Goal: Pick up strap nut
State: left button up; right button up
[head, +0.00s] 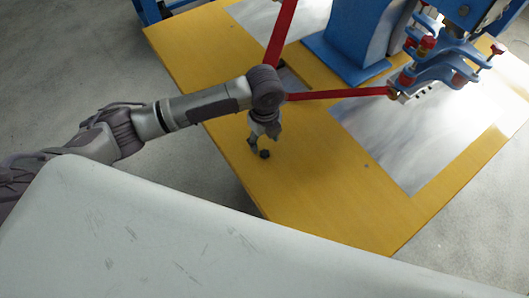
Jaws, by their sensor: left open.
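The strap nut (264,154) looks like a small dark piece on the yellow table top, near its front left edge. My left gripper (259,147) points down right over it, with its fingertips close around or beside the nut. The fingers are open. I cannot tell whether they touch the nut. My right gripper is not in view.
The yellow table (340,195) has bare room to the right of the nut. A blue machine (350,35) with red bars (340,94) stands behind my left wrist, close to it. A shiny metal plate (400,150) lies on the table at the right.

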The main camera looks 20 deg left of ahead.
aim_at(264, 151)
pick_arm(q)
jog(key=shift+f+p, duration=0.4)
jog(key=shift+f, duration=2.6)
jog(key=c, duration=0.9)
